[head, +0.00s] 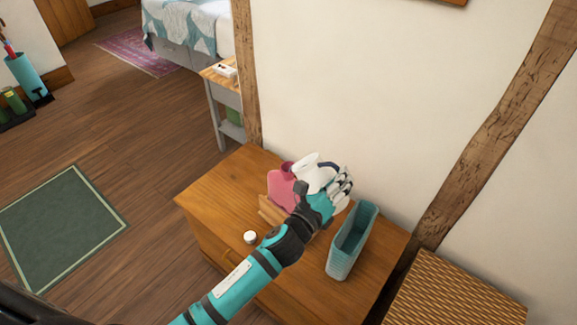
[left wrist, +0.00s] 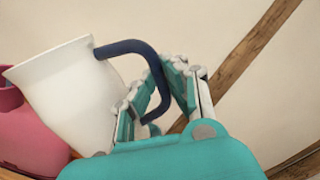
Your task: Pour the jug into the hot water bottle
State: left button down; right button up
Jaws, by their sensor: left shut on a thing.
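The white jug (head: 312,172) with a dark blue handle is held above the wooden chest. It also shows in the left wrist view (left wrist: 68,95), tilted toward the left, with its handle (left wrist: 140,52) between the fingers. My left gripper (head: 341,184) is shut on that handle. The pink hot water bottle (head: 284,188) stands just left of the jug in the head view, partly hidden by my left arm. It shows at the left edge of the left wrist view (left wrist: 25,135), beside and partly behind the jug. I cannot see any liquid. My right gripper is not in view.
A teal basket (head: 342,262) stands right of my left gripper on the wooden chest (head: 215,196). A wicker box (head: 455,295) is at lower right. The wall is close behind.

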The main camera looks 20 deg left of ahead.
aim_at(337, 169)
pick_arm(q)
jog(key=shift+w+a+r+n+p, duration=0.1)
jog(key=shift+a+r+n+p, duration=0.2)
jog(key=shift+r+n+p, duration=0.3)
jog(key=shift+w+a+r+n+p, duration=0.1)
jog(key=shift+a+r+n+p, duration=0.25)
jog(key=shift+r, duration=0.45)
dwell(1.3)
jog(key=shift+w+a+r+n+p, duration=0.15)
jog(key=shift+a+r+n+p, duration=0.15)
jog(key=shift+r+n, duration=0.2)
jog(key=shift+w+a+r+n+p, duration=0.1)
jog(key=shift+a+r+n+p, duration=0.2)
jog(key=shift+r+n, duration=0.15)
dwell(2.0)
jog(key=shift+w+a+r+n+p, duration=0.15)
jog(key=shift+a+r+n+p, duration=0.15)
jog(key=shift+a+r+n, duration=0.35)
dwell(1.7)
